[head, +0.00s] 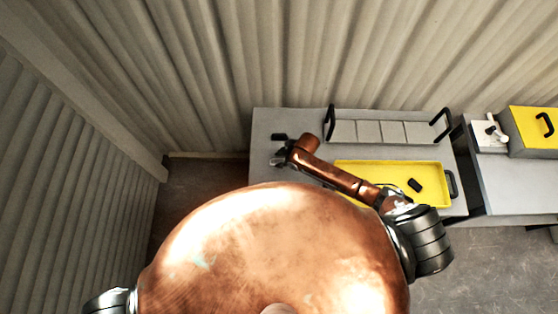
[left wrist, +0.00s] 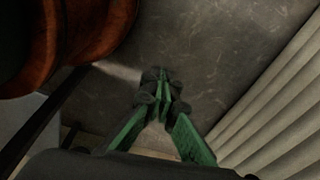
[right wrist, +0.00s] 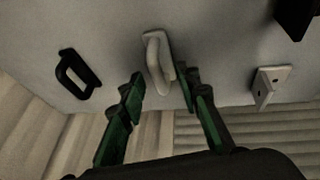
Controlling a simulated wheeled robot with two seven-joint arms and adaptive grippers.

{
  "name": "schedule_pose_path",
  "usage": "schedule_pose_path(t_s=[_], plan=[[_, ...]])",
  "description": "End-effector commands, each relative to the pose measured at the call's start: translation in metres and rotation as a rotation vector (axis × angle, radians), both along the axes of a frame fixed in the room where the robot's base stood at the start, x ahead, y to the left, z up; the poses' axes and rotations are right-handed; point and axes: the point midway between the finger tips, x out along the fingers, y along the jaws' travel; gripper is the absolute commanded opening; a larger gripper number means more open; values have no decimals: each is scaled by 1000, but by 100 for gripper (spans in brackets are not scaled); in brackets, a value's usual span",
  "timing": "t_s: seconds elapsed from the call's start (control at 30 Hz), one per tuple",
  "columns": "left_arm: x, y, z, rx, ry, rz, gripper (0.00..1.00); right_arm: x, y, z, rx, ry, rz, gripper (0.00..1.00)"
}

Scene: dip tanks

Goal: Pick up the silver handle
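A pale silver-grey loop handle (right wrist: 157,58) stands on the grey table, in the middle of the right wrist view. My right gripper (right wrist: 160,92) is open, with its fingertips on either side of the handle's near end; I cannot tell whether they touch it. In the head view my right gripper (head: 283,156) is over the table's left end, and the silver handle is hard to make out there. My left gripper (left wrist: 163,88) has its fingertips together over the dark floor, holding nothing; the head view does not show it.
A black handle (right wrist: 75,78) stands left of the silver one, and a pale bracket-like piece (right wrist: 270,86) stands to its right. On the table (head: 262,122) are a grey divided tank (head: 370,131) and a yellow tray (head: 400,168). Corrugated walls (head: 215,60) rise behind.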

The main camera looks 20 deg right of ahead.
Motion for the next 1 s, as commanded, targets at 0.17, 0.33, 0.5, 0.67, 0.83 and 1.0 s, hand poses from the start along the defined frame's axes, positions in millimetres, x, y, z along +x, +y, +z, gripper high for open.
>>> schedule_pose_path(t_s=[0.17,0.33,0.5,0.67,0.83,1.0], plan=[[8,-1,1,-1,-11,-2,0,1,1,-1,-1,-2,1,30],[0,0,0,0,0,-1,0,1,1,-1,-1,-1,2,23],[-12,0,-1,1,15,2,0,1,1,-1,-1,-1,2,11],[-14,0,-1,1,18,2,0,1,1,-1,-1,-1,2,0],[-11,0,-1,1,15,1,0,1,1,-1,-1,-1,2,0],[-7,0,-1,0,9,0,0,1,1,0,-1,-2,1,0]])
